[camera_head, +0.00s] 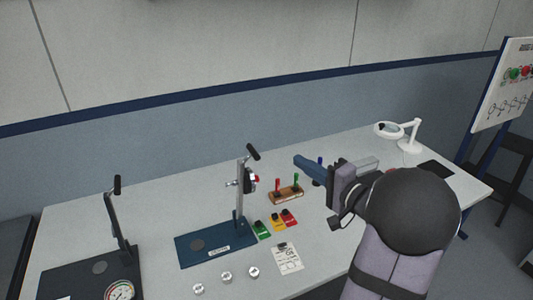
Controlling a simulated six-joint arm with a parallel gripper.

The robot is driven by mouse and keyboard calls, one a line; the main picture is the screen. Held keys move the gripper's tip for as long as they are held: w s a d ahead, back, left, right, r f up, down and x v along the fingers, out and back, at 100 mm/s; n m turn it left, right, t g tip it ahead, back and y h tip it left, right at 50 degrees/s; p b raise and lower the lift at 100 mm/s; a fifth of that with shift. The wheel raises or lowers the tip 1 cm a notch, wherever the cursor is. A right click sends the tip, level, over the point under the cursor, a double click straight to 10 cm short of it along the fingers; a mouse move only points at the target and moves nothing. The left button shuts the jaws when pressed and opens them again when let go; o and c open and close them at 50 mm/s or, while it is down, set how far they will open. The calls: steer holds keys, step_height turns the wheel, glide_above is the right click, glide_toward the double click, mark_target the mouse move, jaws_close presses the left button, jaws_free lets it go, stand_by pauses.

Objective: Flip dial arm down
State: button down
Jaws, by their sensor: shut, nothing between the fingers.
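A dark base (62,279) stands at the lower left of the table. A round dial gauge (120,291) sits at its front edge, partly cut off by the frame. A slim arm with a black handle (117,186) rises from that base and stands up, tilted slightly left. A blue base (215,247) in the middle carries an upright grey post (240,195) with a red knob and a tilted black handle (253,152) on top. My gripper (300,161) is shut and empty, right of the blue base's post and above the table, far from the dial gauge.
A wooden block with red and green levers (286,196) sits below my gripper. Green, yellow and red blocks (277,222), a white card (288,259) and several small metal rounds (227,276) lie at the front. A white lamp (410,137) stands back right.

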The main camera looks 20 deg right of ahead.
steer(key=shift+w, duration=0.1)
steer(key=w+a+p, duration=0.4)
steer(key=w+a, duration=0.2)
steer(key=w, duration=0.3)
steer(key=shift+w+a+f, duration=0.2)
steer(key=shift+w+f, duration=0.1)
steer(key=shift+f, duration=0.1)
stand_by(0.3)
